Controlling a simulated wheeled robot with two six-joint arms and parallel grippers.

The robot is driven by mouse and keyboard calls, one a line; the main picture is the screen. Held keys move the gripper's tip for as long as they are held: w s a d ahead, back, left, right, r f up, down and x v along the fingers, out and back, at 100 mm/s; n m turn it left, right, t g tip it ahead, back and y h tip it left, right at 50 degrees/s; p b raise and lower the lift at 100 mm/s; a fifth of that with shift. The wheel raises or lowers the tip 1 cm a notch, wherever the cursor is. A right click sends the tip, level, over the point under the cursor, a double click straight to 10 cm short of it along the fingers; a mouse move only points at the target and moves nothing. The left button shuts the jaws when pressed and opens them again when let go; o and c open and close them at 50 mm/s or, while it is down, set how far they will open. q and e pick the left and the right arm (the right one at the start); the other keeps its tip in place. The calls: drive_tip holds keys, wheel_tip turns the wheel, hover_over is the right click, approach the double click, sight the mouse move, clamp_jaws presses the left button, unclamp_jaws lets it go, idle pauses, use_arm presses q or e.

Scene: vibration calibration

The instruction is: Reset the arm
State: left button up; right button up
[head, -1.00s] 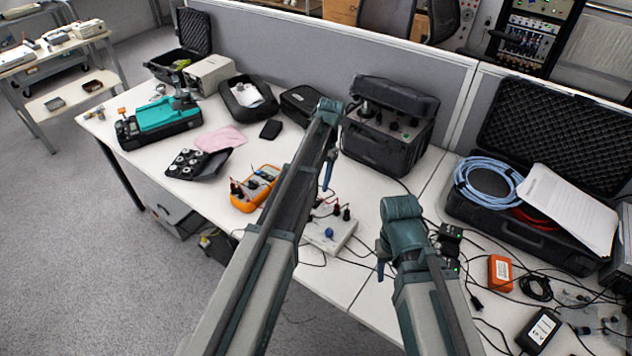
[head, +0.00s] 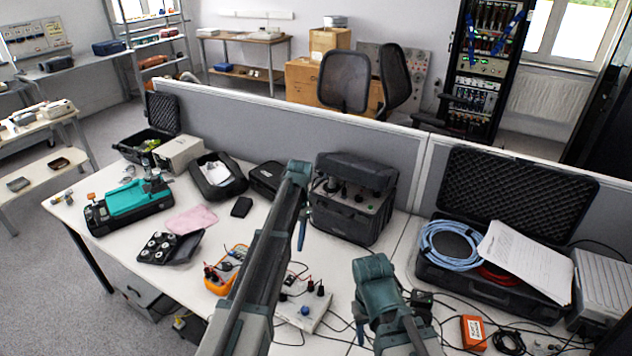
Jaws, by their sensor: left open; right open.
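My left arm (head: 262,265) reaches up and forward over the middle of the workbench (head: 130,265). My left gripper (head: 301,232) points down at its far end, beside the black equipment case (head: 350,215); only a blue finger shows clearly, and it holds nothing visible. My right arm (head: 405,335) is folded lower and nearer, to the right. My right gripper (head: 360,326) points down below its teal wrist (head: 373,272), partly hidden, with nothing visible in it. Both are taken as open.
A white box with knobs (head: 303,312) and an orange multimeter (head: 220,280) lie close to my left arm. Cables and an orange box (head: 473,332) lie right of my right arm. An open case (head: 500,290) holds blue cable (head: 450,255). A partition (head: 280,140) stands behind.

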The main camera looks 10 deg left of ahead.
use_arm(q)
drive_tip(key=s+d+t, duration=0.1)
drive_tip(key=s+d, duration=0.5)
drive_tip(key=s, duration=0.7)
drive_tip(key=s+d+t, duration=0.1)
drive_tip(key=s+d, duration=0.5)
drive_tip(key=s, duration=0.7)
drive_tip(key=shift+s+d+f+t, duration=0.15)
drive_tip(key=shift+s+f+t, duration=0.15)
drive_tip(key=shift+s, duration=0.1)
